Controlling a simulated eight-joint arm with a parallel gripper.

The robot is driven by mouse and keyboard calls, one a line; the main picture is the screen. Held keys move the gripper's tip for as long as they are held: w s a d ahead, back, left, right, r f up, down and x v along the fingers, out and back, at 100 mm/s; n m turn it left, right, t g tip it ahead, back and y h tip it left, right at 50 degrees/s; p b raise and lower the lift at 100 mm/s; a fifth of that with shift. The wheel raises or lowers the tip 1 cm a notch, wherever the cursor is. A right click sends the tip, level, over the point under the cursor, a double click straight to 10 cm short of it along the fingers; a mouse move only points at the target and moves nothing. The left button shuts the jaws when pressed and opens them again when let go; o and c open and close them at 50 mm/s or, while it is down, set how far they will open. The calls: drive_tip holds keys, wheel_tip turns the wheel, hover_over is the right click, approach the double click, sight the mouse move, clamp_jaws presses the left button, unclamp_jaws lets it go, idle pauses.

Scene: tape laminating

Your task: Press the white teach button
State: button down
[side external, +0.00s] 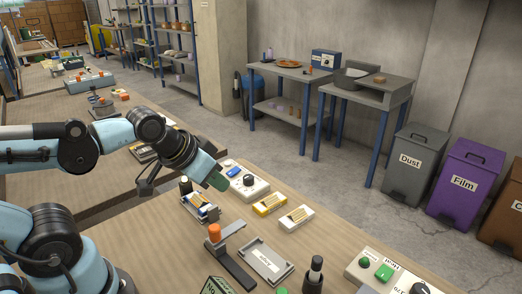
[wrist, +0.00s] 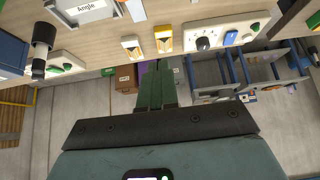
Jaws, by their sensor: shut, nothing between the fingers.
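A white control box (side external: 259,190) with a dark knob and a blue button (side external: 233,171) stands on the wooden bench. My gripper (side external: 217,181) is shut and empty, with dark green fingers. It hangs above the bench just left of the control box in the side external view, apart from it. In the wrist view the shut fingers (wrist: 157,90) point towards the bench edge.
A yellow block (side external: 270,205) and a white block (side external: 296,219) lie near the control box. A grey tray (side external: 266,262), a dark stand with an orange top (side external: 214,233) and a black upright tool (side external: 314,270) stand nearer. A box with green buttons (side external: 365,263) is at right.

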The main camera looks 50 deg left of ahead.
idle(0.4)
drive_tip(key=n+t+y, duration=0.2)
drive_tip(key=n, duration=0.9)
hover_over(225, 164)
drive_tip(key=shift+f, duration=0.15)
drive_tip(key=shift+f, duration=4.45)
drive_tip(key=shift+f, duration=0.1)
drive_tip(key=shift+f, duration=0.3)
